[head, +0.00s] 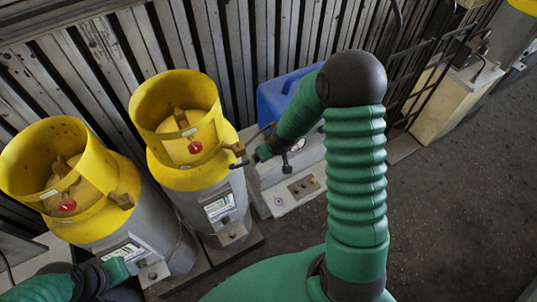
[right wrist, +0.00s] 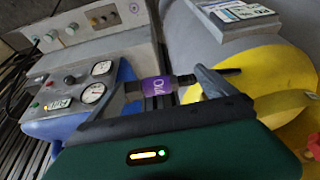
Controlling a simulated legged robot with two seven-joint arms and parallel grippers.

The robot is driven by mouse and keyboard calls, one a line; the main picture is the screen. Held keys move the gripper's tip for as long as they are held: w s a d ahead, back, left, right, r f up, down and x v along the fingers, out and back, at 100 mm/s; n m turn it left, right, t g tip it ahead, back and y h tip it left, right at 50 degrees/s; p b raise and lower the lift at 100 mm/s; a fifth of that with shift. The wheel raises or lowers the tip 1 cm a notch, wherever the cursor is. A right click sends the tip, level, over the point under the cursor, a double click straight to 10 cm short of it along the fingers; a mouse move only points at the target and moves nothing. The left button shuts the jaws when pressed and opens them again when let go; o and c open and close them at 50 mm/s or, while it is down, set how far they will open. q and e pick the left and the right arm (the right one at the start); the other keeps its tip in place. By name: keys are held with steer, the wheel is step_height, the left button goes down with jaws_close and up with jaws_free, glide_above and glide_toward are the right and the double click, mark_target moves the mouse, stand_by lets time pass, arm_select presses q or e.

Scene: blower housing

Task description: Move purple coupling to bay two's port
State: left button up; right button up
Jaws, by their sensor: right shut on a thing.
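The purple coupling (right wrist: 157,86) has white marking and sits between the fingers of my right gripper (right wrist: 168,84), which is shut on it. A dark stem runs right from it toward the yellow collar. In the head view my right gripper (head: 255,156) is small and dark, beside the right-hand yellow-topped cylinder (head: 188,112); the coupling is not distinguishable there. A second yellow-topped cylinder (head: 88,190) stands left of it. I cannot tell which is bay two, and its port is not identifiable. My left arm shows at the lower left; its fingers are not distinguishable.
A grey panel box (head: 290,180) with a blue housing (head: 285,93) stands right of the cylinders. Gauges (right wrist: 92,93) show on the blue housing in the right wrist view. A slatted wall (head: 235,50) runs behind. Open floor (head: 460,190) lies at right.

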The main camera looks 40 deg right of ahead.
step_height(320, 180, up, 9)
steer(key=p, duration=0.2)
steer(key=shift+f, duration=0.15)
stand_by(0.8)
steer(key=shift+f, duration=0.1)
